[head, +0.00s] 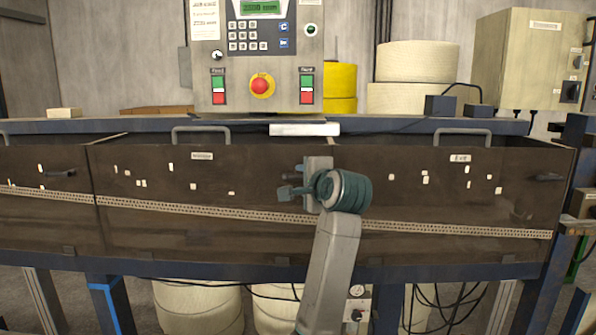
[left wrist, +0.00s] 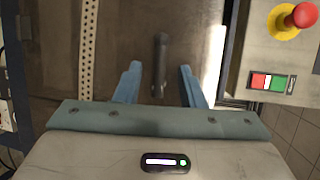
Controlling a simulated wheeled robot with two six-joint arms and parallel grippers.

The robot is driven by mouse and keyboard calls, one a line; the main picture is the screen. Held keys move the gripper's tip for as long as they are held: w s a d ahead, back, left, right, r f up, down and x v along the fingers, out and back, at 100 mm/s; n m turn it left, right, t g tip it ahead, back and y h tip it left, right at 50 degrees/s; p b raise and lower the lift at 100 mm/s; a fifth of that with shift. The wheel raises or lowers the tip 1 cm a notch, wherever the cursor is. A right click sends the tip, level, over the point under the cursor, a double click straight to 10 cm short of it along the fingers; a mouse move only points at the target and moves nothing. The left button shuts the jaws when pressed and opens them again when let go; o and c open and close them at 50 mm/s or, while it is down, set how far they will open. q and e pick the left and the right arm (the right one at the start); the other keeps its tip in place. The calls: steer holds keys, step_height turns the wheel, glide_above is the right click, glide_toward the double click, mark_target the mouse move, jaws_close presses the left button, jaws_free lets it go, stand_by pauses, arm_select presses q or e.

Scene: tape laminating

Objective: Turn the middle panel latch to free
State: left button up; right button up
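The middle panel (head: 215,225) is a dark brown front with a light perforated strip across it. Its latch (left wrist: 160,60) is a dark bar in the left wrist view, lying along the panel's length. In the head view my left gripper and wrist cover the latch. My left gripper (head: 287,186) is at the panel's right end. In the left wrist view its two blue fingers (left wrist: 158,88) are open, one on each side of the latch's near end, with visible gaps. I cannot tell how deep they reach. My right gripper is not in view.
The left panel's latch (head: 58,173) and right panel's latch (head: 548,178) are horizontal bars. A grey handle (head: 201,129) tops the middle panel. A control box (head: 258,60) with a red button stands above. A white bar (head: 304,129) lies on the ledge behind the panel.

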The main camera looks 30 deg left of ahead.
mark_target(296, 178)
arm_select(q)
steer(key=shift+p+x, duration=0.4)
steer(key=shift+x, duration=0.8)
steer(key=shift+w+a+f, duration=0.1)
steer(key=shift+w+a, duration=0.2)
steer(key=shift+a, duration=0.15)
jaws_close()
